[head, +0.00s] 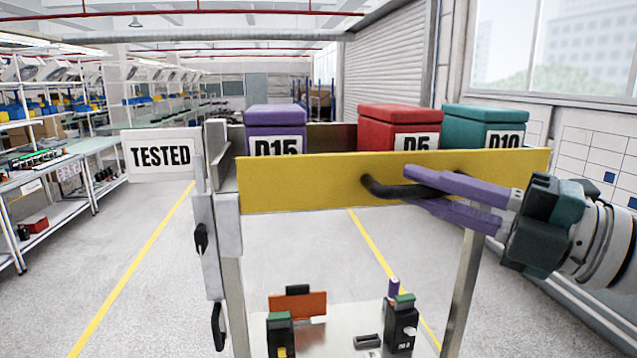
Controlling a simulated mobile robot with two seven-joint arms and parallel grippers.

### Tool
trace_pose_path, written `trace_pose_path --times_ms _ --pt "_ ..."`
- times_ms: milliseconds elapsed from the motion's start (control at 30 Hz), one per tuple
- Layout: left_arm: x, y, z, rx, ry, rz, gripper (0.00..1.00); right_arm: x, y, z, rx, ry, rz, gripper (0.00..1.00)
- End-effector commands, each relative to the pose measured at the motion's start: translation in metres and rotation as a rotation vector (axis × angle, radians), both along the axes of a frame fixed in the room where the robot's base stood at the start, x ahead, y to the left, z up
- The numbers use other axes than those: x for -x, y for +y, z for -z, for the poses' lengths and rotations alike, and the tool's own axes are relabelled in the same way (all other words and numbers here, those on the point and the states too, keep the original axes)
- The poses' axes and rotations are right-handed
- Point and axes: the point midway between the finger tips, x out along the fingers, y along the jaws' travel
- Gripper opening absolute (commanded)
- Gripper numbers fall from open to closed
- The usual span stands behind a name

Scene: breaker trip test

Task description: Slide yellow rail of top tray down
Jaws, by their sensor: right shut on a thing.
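The yellow rail (300,184) spans the front of the top tray (336,137) in the head view. It stands raised, in front of the lower parts of the boxes. A black curved handle (380,188) sits on the rail right of its middle. My right gripper (414,190) comes in from the right, its purple fingers shut on the handle. The fingers hide the handle's right part. In the tray stand a purple box marked D15 (275,118), a red box marked D5 (395,118) and a teal box marked D10 (485,116). My left gripper is out of view.
A white TESTED sign (161,156) sticks out left of the tray. Black latches (201,238) sit on the left post. A lower shelf (340,325) holds small black devices (401,325) and an orange part (298,304). Workbenches (40,180) line the left; open floor lies between.

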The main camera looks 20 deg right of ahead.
Motion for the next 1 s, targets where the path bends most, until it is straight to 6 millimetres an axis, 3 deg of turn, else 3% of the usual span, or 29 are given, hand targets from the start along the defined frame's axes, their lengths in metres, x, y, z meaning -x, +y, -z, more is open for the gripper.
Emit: trace_pose_path --times_ms 33,200,567,600,800,1000 --pt "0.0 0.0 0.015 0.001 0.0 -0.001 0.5 0.0 0.0 0.018 0.001 0.005 0.002 0.0" --pt "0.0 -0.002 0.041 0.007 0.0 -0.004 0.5 0.0 -0.001 0.046 0.001 0.006 0.003 0.0" --pt "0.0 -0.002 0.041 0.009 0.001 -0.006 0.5 0.0 -0.001 0.049 0.003 0.014 0.006 0.0" --pt "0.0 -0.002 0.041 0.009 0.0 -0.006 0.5 0.0 -0.001 0.05 0.003 0.015 0.006 0.22" --pt "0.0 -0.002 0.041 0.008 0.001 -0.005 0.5 0.0 -0.001 0.048 0.003 0.011 0.004 0.44" --pt "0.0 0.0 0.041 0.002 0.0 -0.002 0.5 0.0 -0.001 0.047 0.002 0.007 0.003 0.47"
